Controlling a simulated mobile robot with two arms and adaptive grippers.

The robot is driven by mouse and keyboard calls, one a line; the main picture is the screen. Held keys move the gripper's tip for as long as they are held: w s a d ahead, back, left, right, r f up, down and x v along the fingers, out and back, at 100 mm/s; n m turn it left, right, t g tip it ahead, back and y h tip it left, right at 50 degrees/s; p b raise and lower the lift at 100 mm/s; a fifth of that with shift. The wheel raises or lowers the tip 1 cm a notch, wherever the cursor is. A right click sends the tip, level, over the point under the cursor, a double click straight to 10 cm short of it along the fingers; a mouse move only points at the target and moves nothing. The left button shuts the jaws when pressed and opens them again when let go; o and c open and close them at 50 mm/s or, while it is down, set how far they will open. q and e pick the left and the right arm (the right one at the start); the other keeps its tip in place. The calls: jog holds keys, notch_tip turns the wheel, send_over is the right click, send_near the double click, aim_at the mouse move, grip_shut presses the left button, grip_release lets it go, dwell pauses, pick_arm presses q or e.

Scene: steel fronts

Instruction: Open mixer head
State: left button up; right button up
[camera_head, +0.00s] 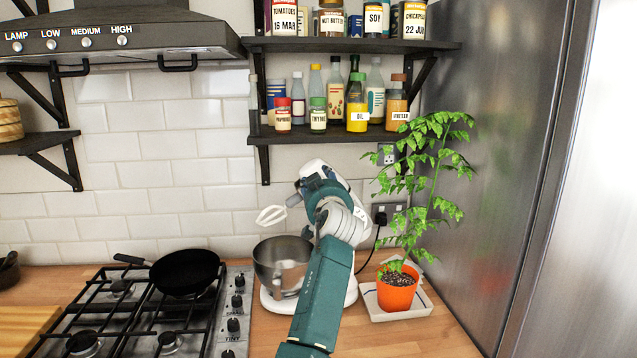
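The stand mixer stands on the wooden counter, with its white base (351,296) partly behind my arm. One teal and white arm of mine enters at the bottom, slightly left of the middle, and reaches up to the head. I take it for my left arm. Its gripper (308,187) is at the head, mostly hidden by the wrist; its fingers and any contact are unclear. My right gripper is out of view.
A potted plant (397,292) on a white tray (374,311) stands close right of the mixer, before the steel fridge front (490,150). A gas hob with a black pan (185,272) is left. Shelves with bottles and jars (357,100) hang above.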

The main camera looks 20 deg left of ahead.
pick_arm(q)
jog(key=shift+s+d, duration=0.3)
jog(key=shift+d, duration=0.05)
jog(key=v, duration=0.6)
jog(key=shift+s, duration=0.3)
jog(key=shift+a, duration=0.15)
